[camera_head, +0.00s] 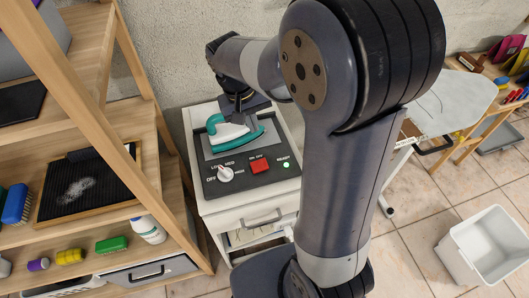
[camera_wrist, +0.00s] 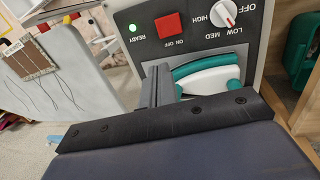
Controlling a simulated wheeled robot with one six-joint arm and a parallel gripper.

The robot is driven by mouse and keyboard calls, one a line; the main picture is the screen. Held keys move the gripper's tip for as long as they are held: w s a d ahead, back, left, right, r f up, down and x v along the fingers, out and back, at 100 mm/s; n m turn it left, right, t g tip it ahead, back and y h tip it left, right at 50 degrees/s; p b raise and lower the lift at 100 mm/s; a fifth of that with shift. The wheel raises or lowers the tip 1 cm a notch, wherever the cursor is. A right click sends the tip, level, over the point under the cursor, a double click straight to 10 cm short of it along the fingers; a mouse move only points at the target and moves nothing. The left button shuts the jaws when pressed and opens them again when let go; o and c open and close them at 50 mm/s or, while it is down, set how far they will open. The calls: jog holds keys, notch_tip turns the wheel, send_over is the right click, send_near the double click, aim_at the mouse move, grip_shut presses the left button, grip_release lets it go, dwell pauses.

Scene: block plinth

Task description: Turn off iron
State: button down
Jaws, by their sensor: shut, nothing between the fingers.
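A teal and white iron (camera_head: 228,132) rests on a grey plate at the back of a dark control panel (camera_head: 262,182) on a white cabinet. It also shows in the wrist view (camera_wrist: 208,75), partly hidden by my gripper. The panel has a red ON/OFF button (camera_head: 260,166), a white dial (camera_head: 225,174) with OFF, LOW, MED and HIGH labels, and a green READY light (camera_head: 285,164) that glows. In the wrist view the button (camera_wrist: 169,27) lies beyond my fingertips. My gripper (camera_wrist: 158,74) is shut and empty, over the iron's area.
A wooden shelf (camera_head: 130,165) with brushes and a bottle (camera_head: 148,229) stands close on the left. An ironing board (camera_head: 455,100) is at the right. A white bin (camera_head: 484,246) stands on the tiled floor at lower right. A rough wall is behind the cabinet.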

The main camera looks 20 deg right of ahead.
aim_at(264, 159)
jog(key=d+f, duration=0.1)
jog(key=f, duration=0.8)
jog(key=d+f+p, duration=0.1)
jog(key=f, duration=0.3)
jog(key=shift+d+f, duration=0.35)
jog(key=shift+f, duration=0.05)
jog(key=shift+f, duration=0.1)
jog(key=shift+d+f+y, duration=0.15)
jog(key=shift+f+y, duration=0.05)
jog(key=shift+y, duration=0.2)
jog(key=shift+a+r, duration=0.1)
jog(key=shift+a, duration=0.1)
jog(key=shift+a+r, duration=0.2)
jog(key=shift+a, duration=0.4)
